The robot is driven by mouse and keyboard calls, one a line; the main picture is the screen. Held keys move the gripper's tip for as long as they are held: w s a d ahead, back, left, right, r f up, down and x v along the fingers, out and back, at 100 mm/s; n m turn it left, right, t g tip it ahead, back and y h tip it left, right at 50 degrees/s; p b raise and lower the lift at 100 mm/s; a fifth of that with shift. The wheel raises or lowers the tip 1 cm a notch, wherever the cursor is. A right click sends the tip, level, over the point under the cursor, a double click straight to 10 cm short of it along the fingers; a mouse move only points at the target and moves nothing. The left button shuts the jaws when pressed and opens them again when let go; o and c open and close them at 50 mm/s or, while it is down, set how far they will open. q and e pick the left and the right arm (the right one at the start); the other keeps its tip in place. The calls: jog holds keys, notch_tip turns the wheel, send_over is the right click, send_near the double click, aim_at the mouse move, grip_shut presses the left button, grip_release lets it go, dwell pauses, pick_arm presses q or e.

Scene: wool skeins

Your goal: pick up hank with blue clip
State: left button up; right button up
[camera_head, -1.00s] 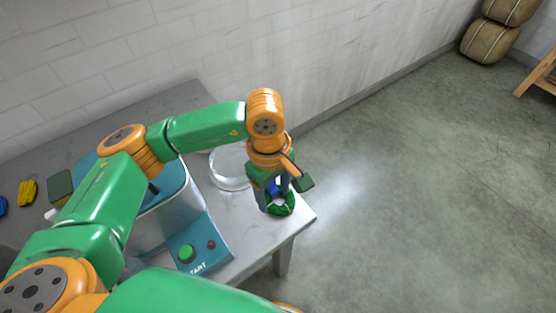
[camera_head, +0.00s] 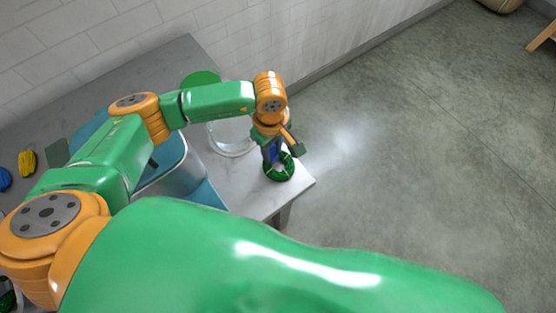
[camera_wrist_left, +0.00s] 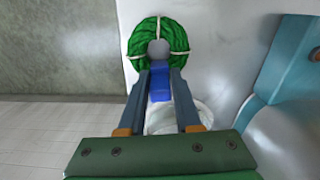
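The hank with the blue clip is a green wool ring with pale ties (camera_head: 279,168), near the table's right corner. In the left wrist view the green hank (camera_wrist_left: 159,43) is at the top centre, and its blue clip (camera_wrist_left: 160,84) points toward me. My left gripper (camera_head: 275,152) is just above the hank. In the wrist view its fingers (camera_wrist_left: 160,74) stand on either side of the blue clip, look open, and seem to leave narrow gaps. The hank appears to rest on the table. My right gripper is not in view.
A clear round container (camera_head: 232,137) stands left of the hank, with a green disc (camera_head: 200,78) behind it. A blue-and-grey bin (camera_head: 178,180) is farther left, partly behind my arm. A yellow skein (camera_head: 27,161) lies at the far left. The table edge is close right of the hank.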

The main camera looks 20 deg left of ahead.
pick_arm(q)
grip_shut()
